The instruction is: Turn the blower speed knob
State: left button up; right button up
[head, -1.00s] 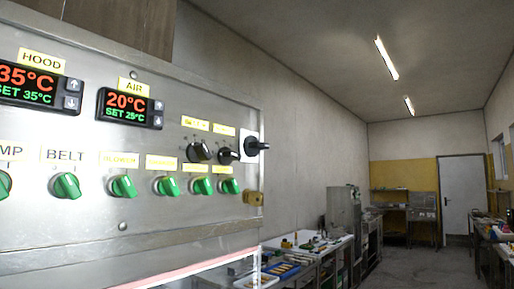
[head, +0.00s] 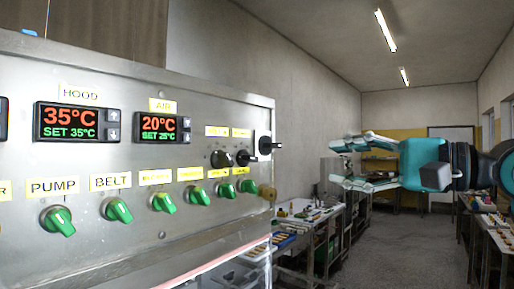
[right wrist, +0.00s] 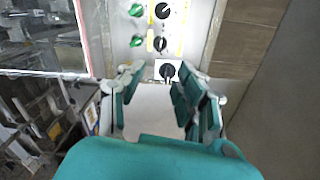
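The steel control panel (head: 130,235) fills the left of the head view. It has two black pointer knobs, left (head: 221,158) and right (head: 243,158), under small yellow labels too blurred to read, so I cannot tell which is the blower speed knob. In the right wrist view two black knobs also show, upper (right wrist: 163,10) and lower (right wrist: 160,43). My right gripper (head: 340,161) is open and empty, right of the panel and apart from the knobs. In the right wrist view its fingers (right wrist: 155,84) are spread below the knobs. My left gripper is out of view.
A black rotary switch (head: 266,145) on a white plate sits at the panel's right edge; it also shows in the right wrist view (right wrist: 168,71). Green knobs, such as the belt knob (head: 118,210), line the panel below. A cluttered table (head: 318,212) stands behind. The aisle floor (head: 410,245) is clear.

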aim_at(254, 159)
jog(key=p+x, duration=0.4)
jog(key=x, duration=0.4)
jog(key=p+x, duration=0.4)
jog(key=x, duration=0.5)
jog(key=shift+w+d+r, duration=0.15)
jog(key=shift+w+d, duration=0.1)
jog(key=shift+w+a, duration=0.15)
jog(key=shift+a, duration=0.05)
jog(key=shift+c, duration=0.4)
grip_shut()
